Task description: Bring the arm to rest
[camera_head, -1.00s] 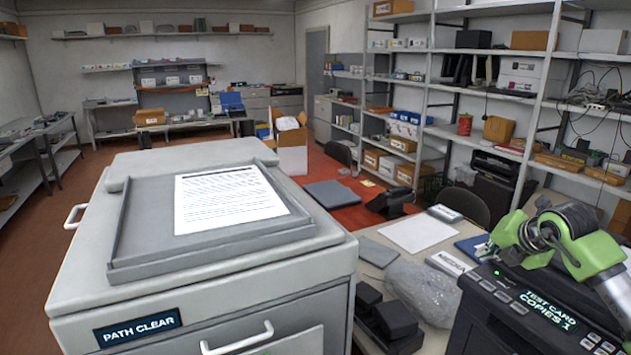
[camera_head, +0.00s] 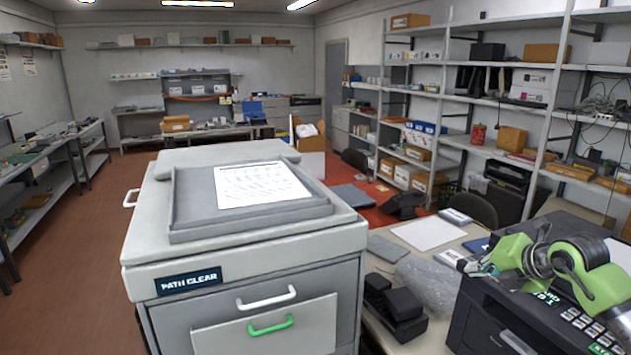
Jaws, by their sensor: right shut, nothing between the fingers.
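My right arm, green and dark grey, comes in from the right edge in the head view. Its right gripper (camera_head: 481,267) is at the arm's left end, above the dark printer (camera_head: 497,315) at the lower right. The gripper is small in the picture, shut and empty. Part of the printer's panel is hidden behind the arm. My left gripper is not in view.
A large grey copier (camera_head: 262,262) labelled "PATH CLEAR" stands in front, with a printed sheet (camera_head: 258,184) in its top tray. A table to its right holds black blocks (camera_head: 394,309) and a clear plastic bag (camera_head: 428,284). Shelves (camera_head: 545,120) line the right wall. Red-brown floor is open at left.

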